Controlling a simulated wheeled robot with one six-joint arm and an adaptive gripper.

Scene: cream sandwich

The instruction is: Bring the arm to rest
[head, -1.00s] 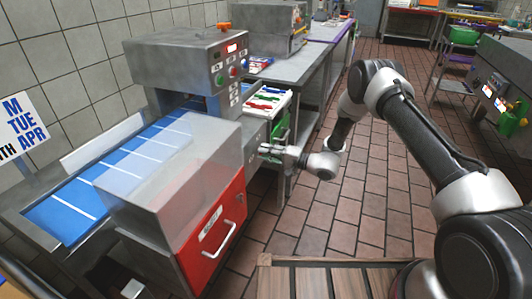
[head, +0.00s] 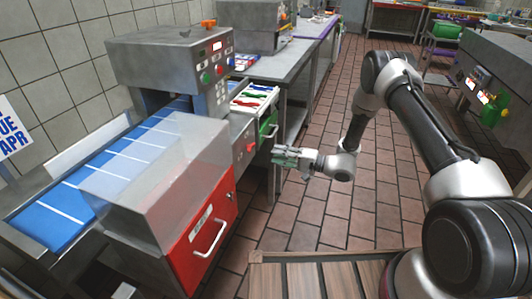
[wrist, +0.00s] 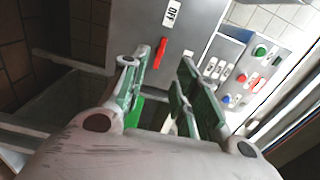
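My arm reaches in from the right of the head view, bends over at the top and comes down to my gripper (head: 282,158). The gripper points left, in front of the side of a grey conveyor machine (head: 165,60), above the brick floor. In the wrist view my gripper (wrist: 160,68) has its two grey-green fingers apart, with nothing seen between them. Beyond the fingers are the machine's grey panel, a red switch (wrist: 160,53) near an OFF label, and a button panel (wrist: 250,75). The gap between fingers and panel is hard to judge.
The machine has a blue belt (head: 100,175), a clear cover and a red door (head: 207,235) with a handle. Behind it is a metal bench (head: 285,70) with a tray of coloured items (head: 255,97). Another grey machine (head: 495,75) stands at right. The floor between is clear.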

